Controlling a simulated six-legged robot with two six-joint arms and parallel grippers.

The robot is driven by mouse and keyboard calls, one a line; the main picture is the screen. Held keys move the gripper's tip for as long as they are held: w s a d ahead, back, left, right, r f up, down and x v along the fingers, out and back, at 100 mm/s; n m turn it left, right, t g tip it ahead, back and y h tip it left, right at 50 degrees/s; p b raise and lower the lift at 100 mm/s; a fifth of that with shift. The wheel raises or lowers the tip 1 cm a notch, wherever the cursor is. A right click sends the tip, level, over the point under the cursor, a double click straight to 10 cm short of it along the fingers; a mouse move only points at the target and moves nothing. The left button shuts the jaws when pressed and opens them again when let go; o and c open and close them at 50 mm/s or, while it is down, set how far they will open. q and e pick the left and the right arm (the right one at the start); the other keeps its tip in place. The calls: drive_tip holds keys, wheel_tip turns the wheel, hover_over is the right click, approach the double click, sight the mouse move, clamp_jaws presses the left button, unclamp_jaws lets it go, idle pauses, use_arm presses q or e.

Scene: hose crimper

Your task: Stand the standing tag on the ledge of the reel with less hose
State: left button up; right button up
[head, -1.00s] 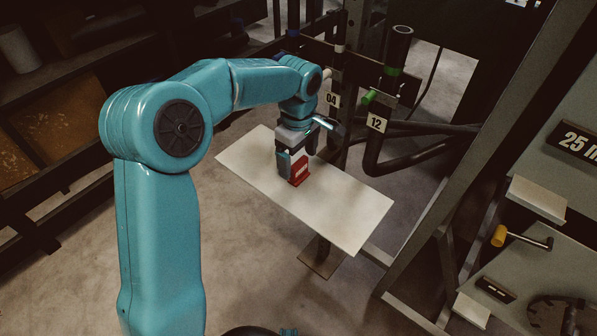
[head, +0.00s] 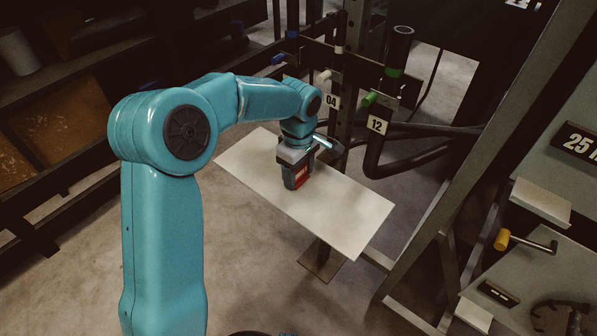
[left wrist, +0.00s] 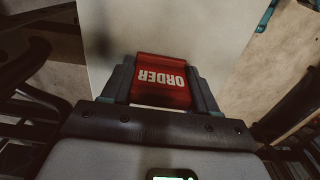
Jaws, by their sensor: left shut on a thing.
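The standing tag is red with the word ORDER on it and shows in the left wrist view (left wrist: 160,82), between the two fingers of my left gripper (left wrist: 160,90). In the head view the tag (head: 301,177) is partly hidden by the gripper (head: 296,178). The gripper is shut on the tag, over the white table (head: 345,217). I cannot tell whether the tag still touches the table. Two pale ledges, an upper one (head: 541,201) and a lower one (head: 474,313), show at the right. My right gripper is not in view.
A yellow-handled crank (head: 503,239) sticks out between the ledges. A dark plate reading 25 (head: 580,142) is above. A slanted frame post (head: 470,160) stands between table and ledges. Black hoses (head: 410,150) and number plates 04 (head: 332,101) and 12 (head: 377,124) are behind the table.

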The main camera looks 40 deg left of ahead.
sight(303, 181)
use_arm(q)
wheel_tip(303, 181, up, 22)
drive_tip(key=d+p, duration=0.1)
drive_tip(key=p, duration=0.5)
drive_tip(key=s+d+f+m+p, duration=0.3)
drive_tip(key=d+f+m, duration=0.7)
drive_tip(key=m, duration=0.7)
wheel_tip(303, 181, down, 4)
drive_tip(key=shift+d+r+p, duration=0.2)
drive_tip(key=shift+r+p, duration=0.05)
drive_tip(key=shift+p, duration=0.6)
